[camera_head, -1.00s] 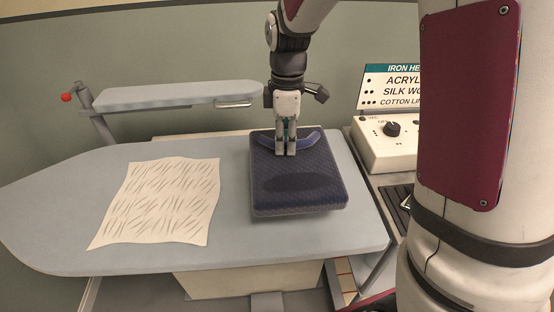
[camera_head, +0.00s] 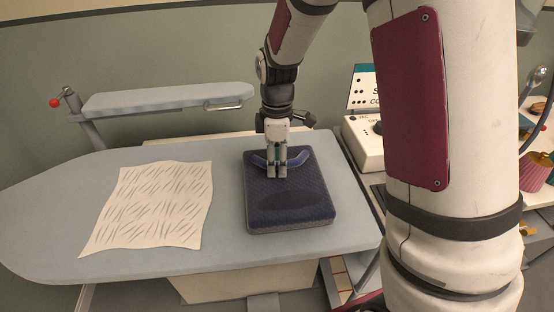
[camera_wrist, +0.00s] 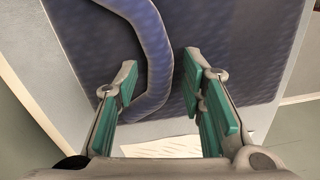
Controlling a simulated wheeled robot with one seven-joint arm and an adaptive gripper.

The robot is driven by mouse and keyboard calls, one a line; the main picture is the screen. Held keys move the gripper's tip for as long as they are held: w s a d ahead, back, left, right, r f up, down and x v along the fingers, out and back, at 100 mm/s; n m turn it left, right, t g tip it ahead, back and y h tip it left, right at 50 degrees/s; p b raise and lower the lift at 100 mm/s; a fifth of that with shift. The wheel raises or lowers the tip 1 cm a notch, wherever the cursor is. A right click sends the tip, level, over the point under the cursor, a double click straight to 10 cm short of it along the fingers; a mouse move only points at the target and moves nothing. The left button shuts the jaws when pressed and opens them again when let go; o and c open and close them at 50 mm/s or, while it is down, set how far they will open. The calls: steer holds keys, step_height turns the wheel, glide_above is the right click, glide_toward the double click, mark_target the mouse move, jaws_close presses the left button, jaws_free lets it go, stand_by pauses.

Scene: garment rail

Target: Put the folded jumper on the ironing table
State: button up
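The folded jumper (camera_head: 289,205) is a navy, ribbed, block-like bundle with a raised curved band (camera_head: 296,160) along its far part. It appears to lie flat on the right part of the grey-blue ironing table (camera_head: 230,235). My gripper (camera_head: 277,174) points down over the far part of the jumper, at the band. In the wrist view the two green-padded fingers (camera_wrist: 160,88) stand apart. The jumper's blue surface (camera_wrist: 235,45) fills much of that view.
A patterned cream cloth (camera_head: 150,205) lies on the table left of the jumper. A narrow padded sleeve board (camera_head: 170,98) is raised behind it. A control box (camera_head: 362,148) with a sign (camera_head: 360,88) stands at the right. A shelf with items shows at the far right.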

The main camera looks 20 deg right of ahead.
step_height(320, 180, up, 11)
steer(key=s+d+r+m+t, duration=0.1)
steer(key=s+r+m+t, duration=0.2)
steer(key=s+r+m, duration=0.55)
steer(key=s+m+t, duration=0.2)
steer(key=s+m, duration=0.3)
steer(key=s, duration=0.9)
steer(key=shift+s+d+f, duration=0.3)
steer(key=shift+d, duration=0.05)
steer(key=shift+d+m, duration=0.1)
steer(key=shift+m, duration=0.15)
